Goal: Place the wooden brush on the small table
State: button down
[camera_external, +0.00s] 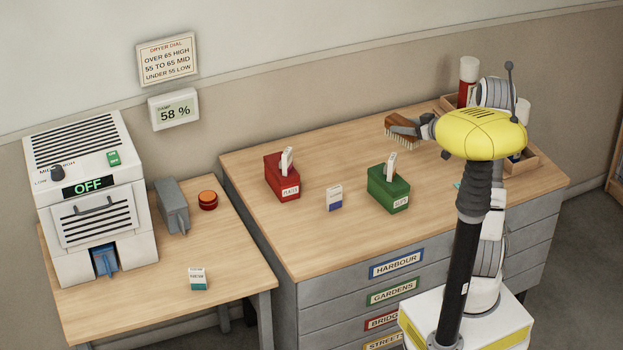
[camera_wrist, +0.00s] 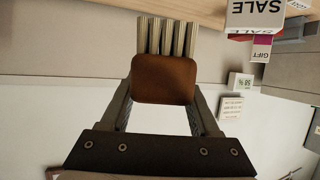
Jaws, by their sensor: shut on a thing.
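The wooden brush (camera_external: 402,122) has a brown back and pale bristles pointing down. My gripper (camera_external: 425,127) is shut on it near the back of the large drawer cabinet's top. I cannot tell whether the bristles touch that top. In the wrist view the brush (camera_wrist: 165,78) sits between both fingers of my gripper (camera_wrist: 164,100), its end facing the camera. The small table (camera_external: 240,255) is the lower wooden one at left, apart from my gripper.
The small table bears a white dryer (camera_external: 92,215), a grey box (camera_external: 172,205), a red button (camera_external: 208,200) and a small carton (camera_external: 198,279). Its front right is clear. A red box (camera_external: 282,180), a green box (camera_external: 388,190) and a carton (camera_external: 335,198) stand on the cabinet (camera_external: 300,245).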

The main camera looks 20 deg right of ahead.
jog(key=a+r+m+h+p, duration=0.1)
jog(key=a+m+h, duration=0.2)
jog(key=a, duration=1.1)
jog(key=s+f+h+p, duration=0.1)
jog(key=s+f, duration=0.6)
jog(key=s, duration=0.1)
jog(key=shift+s+f+m+t+p, duration=0.3)
jog(key=shift+s+f+p, duration=0.1)
jog(key=shift+r, duration=0.15)
